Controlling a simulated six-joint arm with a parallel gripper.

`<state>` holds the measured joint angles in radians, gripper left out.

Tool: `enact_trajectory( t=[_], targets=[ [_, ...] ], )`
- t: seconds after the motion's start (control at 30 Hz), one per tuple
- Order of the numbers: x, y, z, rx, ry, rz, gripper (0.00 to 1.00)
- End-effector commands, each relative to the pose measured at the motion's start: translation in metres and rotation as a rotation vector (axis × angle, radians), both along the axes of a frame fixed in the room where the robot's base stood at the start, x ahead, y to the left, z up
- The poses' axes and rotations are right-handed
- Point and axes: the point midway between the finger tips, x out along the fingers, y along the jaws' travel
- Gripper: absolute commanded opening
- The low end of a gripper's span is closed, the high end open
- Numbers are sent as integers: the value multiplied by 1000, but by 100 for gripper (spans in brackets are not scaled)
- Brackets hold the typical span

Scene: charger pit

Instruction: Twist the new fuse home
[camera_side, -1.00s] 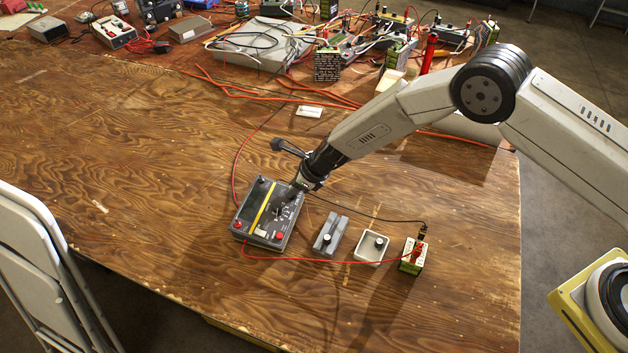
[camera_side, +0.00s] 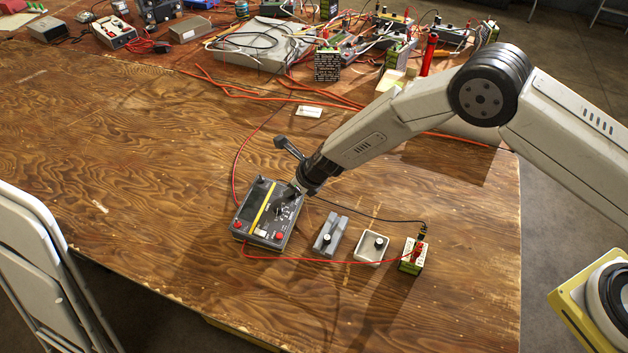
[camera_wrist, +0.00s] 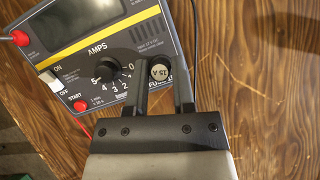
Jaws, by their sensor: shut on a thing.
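The charger (camera_side: 252,205) is a grey box with a yellow stripe, a dial and red terminals, flat on the table. In the wrist view its AMPS dial (camera_wrist: 109,70) and FUSE marking show. The fuse (camera_wrist: 159,72), a round cap marked 15 A, sits at the charger's right edge between my fingers. My gripper (camera_wrist: 160,80) is shut on it; it also shows in the side view (camera_side: 294,189), pointing down at the charger's right side. How deep the fuse sits is hidden.
Cluttered electronics fill the back; the table's left is clear.

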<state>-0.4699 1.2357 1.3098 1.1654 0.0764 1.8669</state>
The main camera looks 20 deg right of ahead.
Motion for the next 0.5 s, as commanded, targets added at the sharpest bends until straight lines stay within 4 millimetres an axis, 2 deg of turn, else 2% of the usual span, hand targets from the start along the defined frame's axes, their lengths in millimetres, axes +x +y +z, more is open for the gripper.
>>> enact_trajectory(
  t=[0.33, 0.37, 0.4, 0.47, 0.5],
  targets=[
    [0, -1, -1, -1, 0, -23, 0],
    [0, -1, -1, -1, 0, -23, 40],
    [0, -1, -1, -1, 0, -23, 53],
    [0, -1, -1, 0, 0, -22, 72],
    [0, -1, -1, 0, 0, -22, 72]
  ],
)
